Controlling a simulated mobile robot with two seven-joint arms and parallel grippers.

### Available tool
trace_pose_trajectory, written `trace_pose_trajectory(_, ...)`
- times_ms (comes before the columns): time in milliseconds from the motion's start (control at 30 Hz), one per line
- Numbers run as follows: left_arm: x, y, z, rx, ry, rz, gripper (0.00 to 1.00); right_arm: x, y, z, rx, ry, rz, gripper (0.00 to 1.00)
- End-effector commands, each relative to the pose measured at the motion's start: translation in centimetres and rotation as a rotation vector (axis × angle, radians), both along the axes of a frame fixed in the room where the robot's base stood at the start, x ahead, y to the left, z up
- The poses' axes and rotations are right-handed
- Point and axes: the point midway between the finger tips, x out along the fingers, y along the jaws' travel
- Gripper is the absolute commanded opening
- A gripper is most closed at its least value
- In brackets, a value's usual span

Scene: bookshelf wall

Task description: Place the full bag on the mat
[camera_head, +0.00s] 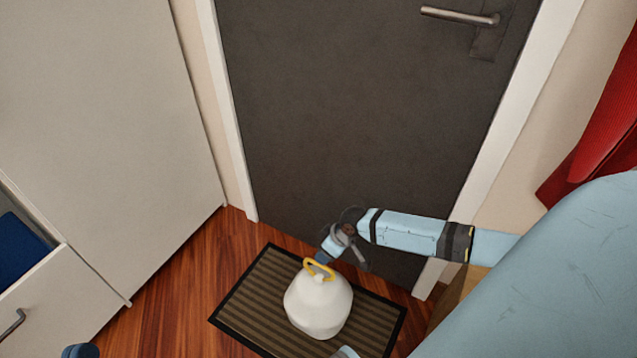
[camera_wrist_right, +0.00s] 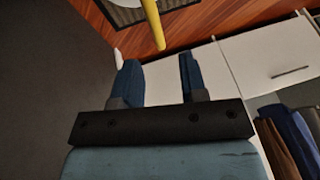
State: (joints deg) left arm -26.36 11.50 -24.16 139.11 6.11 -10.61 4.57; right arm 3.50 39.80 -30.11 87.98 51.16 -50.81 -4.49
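The full bag (camera_head: 318,305) is white and rounded, with a yellow loop handle (camera_head: 320,268) on top. It stands upright on the dark striped mat (camera_head: 250,290), over its middle. My right gripper (camera_head: 324,257) is right by the handle, coming in from the right. In the right wrist view its two blue fingers (camera_wrist_right: 160,72) are apart with nothing between them. The yellow handle (camera_wrist_right: 153,24) shows just beyond the fingertips. My left gripper (camera_head: 80,351) shows only as a small blue piece at the bottom left edge, so its opening is hidden.
A dark door (camera_head: 350,110) with a lever handle stands behind the mat. A white cabinet (camera_head: 90,120) and an open drawer (camera_head: 50,300) are at the left. A red item (camera_head: 600,130) hangs at the right. Wooden floor (camera_head: 185,280) is clear left of the mat.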

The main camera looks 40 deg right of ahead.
Motion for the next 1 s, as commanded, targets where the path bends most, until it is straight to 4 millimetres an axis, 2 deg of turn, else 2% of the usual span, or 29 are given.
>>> trace_pose_trajectory(33, 0.0, 0.1, 0.7, -0.001, -0.005, 0.005, 0.0, -0.4, -0.4, 1.3, -0.002, 0.0, 0.001, 0.39)
trace_pose_trajectory(100, -0.1, 0.2, 1.1, -0.003, -0.014, 0.013, 0.0, -0.7, -0.8, 2.5, -0.002, 0.0, 0.001, 0.39)
trace_pose_trajectory(300, 0.2, 0.6, -0.8, 0.045, 0.059, 0.03, 0.0, -1.4, -1.5, 4.3, 0.0, 0.0, 0.0, 0.39)
trace_pose_trajectory(1000, 0.3, 0.8, -1.3, 0.057, 0.073, 0.034, 0.0, -1.5, -1.6, 4.6, 0.001, 0.001, -0.001, 0.39)
